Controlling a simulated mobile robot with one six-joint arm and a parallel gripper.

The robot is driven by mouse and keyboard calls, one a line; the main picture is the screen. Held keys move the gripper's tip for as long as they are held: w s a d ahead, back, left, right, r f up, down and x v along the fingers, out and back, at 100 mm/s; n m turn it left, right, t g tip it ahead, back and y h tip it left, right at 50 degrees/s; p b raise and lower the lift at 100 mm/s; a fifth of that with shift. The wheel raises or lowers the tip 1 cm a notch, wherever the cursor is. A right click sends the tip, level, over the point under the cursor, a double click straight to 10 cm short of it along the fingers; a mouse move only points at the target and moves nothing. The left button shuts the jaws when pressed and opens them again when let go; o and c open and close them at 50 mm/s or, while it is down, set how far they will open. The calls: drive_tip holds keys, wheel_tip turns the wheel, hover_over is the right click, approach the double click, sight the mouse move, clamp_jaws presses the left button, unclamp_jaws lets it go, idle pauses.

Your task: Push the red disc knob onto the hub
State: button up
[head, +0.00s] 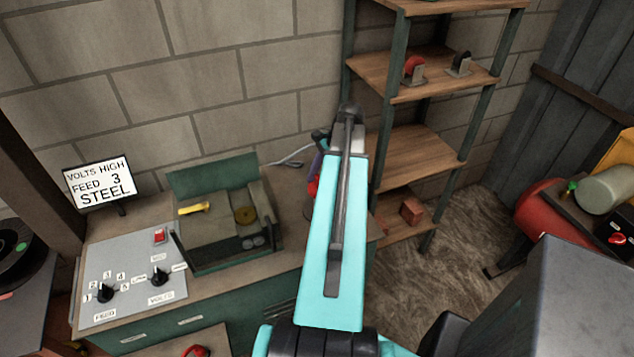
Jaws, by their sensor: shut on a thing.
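My cyan arm reaches up the middle of the head view and covers the right end of the bench. My gripper's jaws are hidden behind it. A small red patch (312,187) shows at the arm's left edge, below a purple patch. I cannot tell whether this red is the disc knob or whether it is held. A dark round edge (307,210) shows just below it, mostly hidden by the arm. I cannot make out the hub.
A green-lidded machine (215,215) stands open on the bench, holding a yellow piece and a brass disc. A grey control panel (130,285) has two black dials and a red switch. A sign (98,183) reads "VOLTS HIGH FEED 3 STEEL". Shelves (420,155) stand behind my arm.

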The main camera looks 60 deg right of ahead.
drive_tip(key=shift+f, duration=0.2)
drive_tip(key=o, duration=1.1)
drive_tip(key=shift+r, duration=0.1)
drive_tip(key=shift+b+v, duration=1.7)
drive_tip(key=shift+v, duration=5.15)
